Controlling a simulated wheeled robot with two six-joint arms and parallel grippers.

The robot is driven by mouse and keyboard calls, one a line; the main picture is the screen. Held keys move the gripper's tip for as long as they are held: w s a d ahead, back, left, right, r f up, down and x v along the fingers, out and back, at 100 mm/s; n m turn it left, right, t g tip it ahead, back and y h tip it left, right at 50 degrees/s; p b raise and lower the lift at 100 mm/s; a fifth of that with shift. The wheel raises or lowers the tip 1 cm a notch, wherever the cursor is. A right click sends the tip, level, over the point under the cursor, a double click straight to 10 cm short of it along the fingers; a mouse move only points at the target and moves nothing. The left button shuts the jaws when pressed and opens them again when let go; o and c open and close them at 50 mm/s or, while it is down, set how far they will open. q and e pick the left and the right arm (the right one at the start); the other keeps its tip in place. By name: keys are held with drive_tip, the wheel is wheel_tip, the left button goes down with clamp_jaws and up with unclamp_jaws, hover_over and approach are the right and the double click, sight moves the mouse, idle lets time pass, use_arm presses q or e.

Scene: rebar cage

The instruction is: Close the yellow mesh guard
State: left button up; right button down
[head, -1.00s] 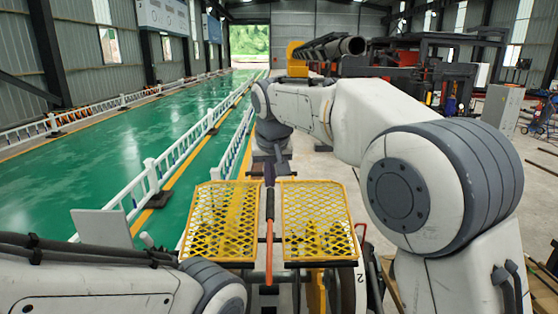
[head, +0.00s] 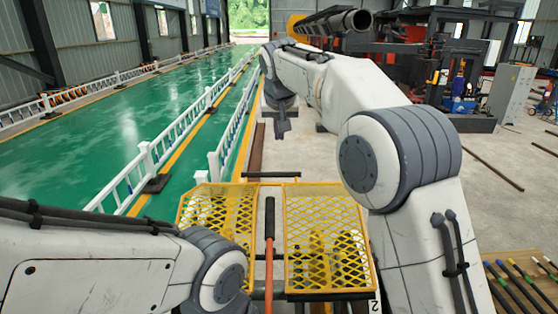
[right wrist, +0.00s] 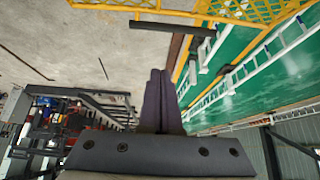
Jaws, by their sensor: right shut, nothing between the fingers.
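The yellow mesh guard shows as two panels in the head view. The right panel (head: 327,240) is in plain view, with yellow parts visible through its mesh. The left panel (head: 216,207) is partly hidden behind my left arm. A dark bar (head: 271,174) stands out beyond their far edge. My right gripper (head: 282,124) is shut and empty, pointing down beyond the guard and apart from it. In the right wrist view its fingers (right wrist: 161,98) are together, the dark bar (right wrist: 160,27) and yellow mesh (right wrist: 275,12) lying beyond them. My left gripper is out of view.
A rod with an orange lower part (head: 269,245) stands between the panels. A white railing (head: 160,170) runs along the green floor at left. Several rods lie on a board (head: 520,280) at lower right. The concrete beyond the guard is mostly clear.

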drive_tip(key=p+x, duration=0.4)
drive_tip(key=x, duration=0.5)
drive_tip(key=shift+w+d+f, duration=0.1)
drive_tip(key=shift+w+f, duration=0.1)
drive_tip(key=f, duration=0.2)
drive_tip(key=s+f+p, duration=0.1)
drive_tip(key=f, duration=0.1)
